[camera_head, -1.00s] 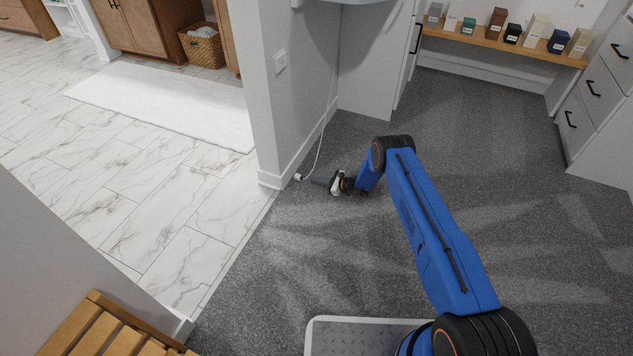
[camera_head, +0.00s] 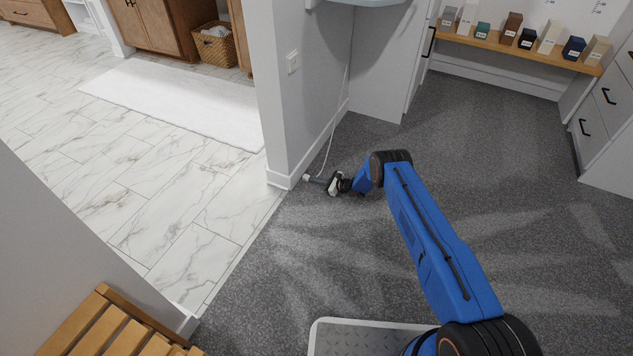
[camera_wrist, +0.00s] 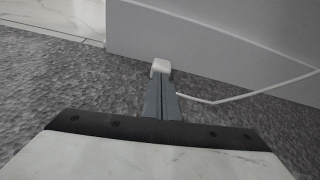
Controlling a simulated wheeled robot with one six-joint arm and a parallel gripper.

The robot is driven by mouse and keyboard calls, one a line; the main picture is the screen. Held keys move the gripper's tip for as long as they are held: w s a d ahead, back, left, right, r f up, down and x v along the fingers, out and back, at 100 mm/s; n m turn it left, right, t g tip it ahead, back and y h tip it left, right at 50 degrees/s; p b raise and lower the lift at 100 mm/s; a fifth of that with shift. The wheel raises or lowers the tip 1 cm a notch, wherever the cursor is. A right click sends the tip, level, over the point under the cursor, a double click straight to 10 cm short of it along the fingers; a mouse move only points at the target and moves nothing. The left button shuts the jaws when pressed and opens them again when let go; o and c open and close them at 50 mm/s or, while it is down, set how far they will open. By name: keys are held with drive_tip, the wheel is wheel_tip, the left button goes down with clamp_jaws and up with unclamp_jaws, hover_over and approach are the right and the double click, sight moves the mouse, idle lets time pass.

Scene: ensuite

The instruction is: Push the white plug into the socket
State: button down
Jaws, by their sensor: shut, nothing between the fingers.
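The white plug (camera_head: 306,178) is low at the foot of the grey wall, by the baseboard near the wall's corner. In the wrist view the plug (camera_wrist: 161,66) sits straight ahead, directly at my fingertips. My gripper (camera_head: 315,180) is low over the carpet, its fingers together and pointing at the plug's back. In the wrist view the shut fingers (camera_wrist: 161,80) hold nothing and appear to touch the plug, though exact contact is hard to tell. The socket is not visible; the plug and fingers may hide it. I cannot tell how deep the plug sits.
A white cord (camera_wrist: 215,102) runs right of the fingers and up along the wall (camera_head: 300,110). A white wall plate (camera_head: 293,62) is higher up. White baseboard (camera_head: 318,150) edges the wall. Grey carpet (camera_head: 480,180) is open to the right; marble tile (camera_head: 160,200) lies left.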

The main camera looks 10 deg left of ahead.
drive_tip(key=shift+w+a, duration=0.15)
drive_tip(key=shift+a, duration=0.4)
idle(0.4)
drive_tip(key=shift+d, duration=0.15)
drive_tip(key=shift+s+d, duration=0.3)
drive_tip(key=shift+d, duration=0.5)
drive_tip(key=shift+s+d, duration=0.3)
drive_tip(key=shift+d, duration=0.45)
drive_tip(key=v, duration=1.6)
drive_tip(key=shift+s+d+r, duration=0.15)
drive_tip(key=shift+d+r, duration=0.05)
drive_tip(key=shift+d, duration=0.05)
